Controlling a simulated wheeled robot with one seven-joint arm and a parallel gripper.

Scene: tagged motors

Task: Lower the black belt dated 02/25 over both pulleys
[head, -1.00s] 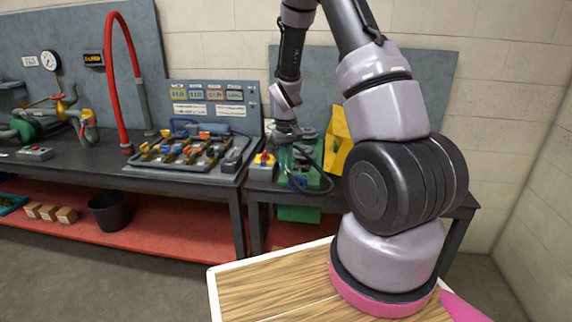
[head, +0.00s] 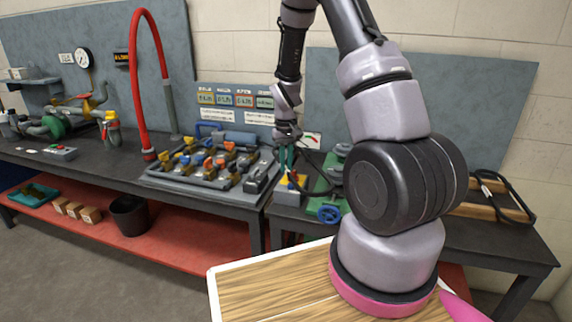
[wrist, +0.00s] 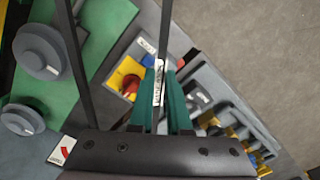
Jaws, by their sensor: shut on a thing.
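My gripper (head: 287,158) has teal fingers and hangs over the left part of the right-hand bench. It is shut on a black belt (head: 318,170), which hangs as a loop to the right of the fingers. In the wrist view the belt (wrist: 73,60) runs as two dark strands, and a white tag (wrist: 158,82) sits between the fingertips; its print is too small to read. Two grey pulleys, one larger (wrist: 42,50) and one smaller (wrist: 22,118), stand on a green base (wrist: 95,45). They lie left of the fingers, and the belt is apart from them.
A yellow box with a red knob (wrist: 131,84) is close to the fingers. A blue handwheel (head: 329,214) is at the green machine's front. More black belts (head: 490,185) lie on a wooden rack at right. A grey valve tray (head: 205,180) is on the left bench.

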